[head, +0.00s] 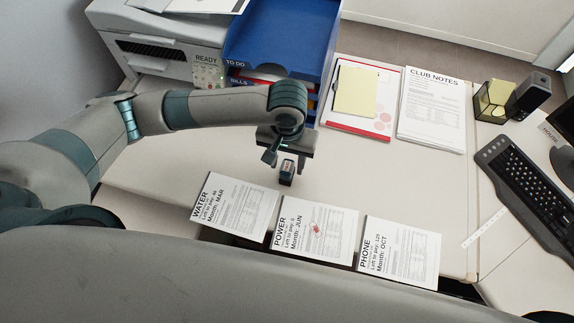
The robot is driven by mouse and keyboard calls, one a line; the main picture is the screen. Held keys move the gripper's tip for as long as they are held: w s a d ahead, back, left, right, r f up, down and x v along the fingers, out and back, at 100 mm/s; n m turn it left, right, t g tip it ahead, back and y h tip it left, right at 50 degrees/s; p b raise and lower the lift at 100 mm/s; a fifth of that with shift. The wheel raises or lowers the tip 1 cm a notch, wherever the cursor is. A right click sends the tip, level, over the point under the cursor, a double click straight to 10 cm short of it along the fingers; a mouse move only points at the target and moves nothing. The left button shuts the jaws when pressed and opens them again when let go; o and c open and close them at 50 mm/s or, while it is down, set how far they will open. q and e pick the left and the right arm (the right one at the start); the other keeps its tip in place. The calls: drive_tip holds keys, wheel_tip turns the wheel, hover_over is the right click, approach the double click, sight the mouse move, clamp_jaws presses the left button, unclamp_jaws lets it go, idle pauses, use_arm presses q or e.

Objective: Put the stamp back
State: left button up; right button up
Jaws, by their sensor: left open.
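The stamp (286,179) is a small dark block with a pale and reddish patch on its upper part. In the head view it appears upright on the desk, just behind the POWER sheet (310,243). My left gripper (285,165) is open above it, one finger to each side of the stamp in the picture. I cannot tell whether a finger touches it. The POWER sheet bears a red mark near its middle. The WATER sheet (240,212) lies to its left and the PHONE sheet (405,258) to its right. My right gripper is not in view.
A blue tray stack (262,35), labelled TO DO and BILLS, stands at the back beside a printer (150,45). A clipboard (350,120) and CLUB NOTES (430,125) lie to its right. A keyboard (520,180) is far right. Desk right of the stamp is clear.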

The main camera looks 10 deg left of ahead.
sight(287, 167)
use_arm(q)
wheel_tip(287, 167, up, 9)
drive_tip(key=shift+r+b, duration=0.15)
drive_tip(key=shift+b, duration=0.2)
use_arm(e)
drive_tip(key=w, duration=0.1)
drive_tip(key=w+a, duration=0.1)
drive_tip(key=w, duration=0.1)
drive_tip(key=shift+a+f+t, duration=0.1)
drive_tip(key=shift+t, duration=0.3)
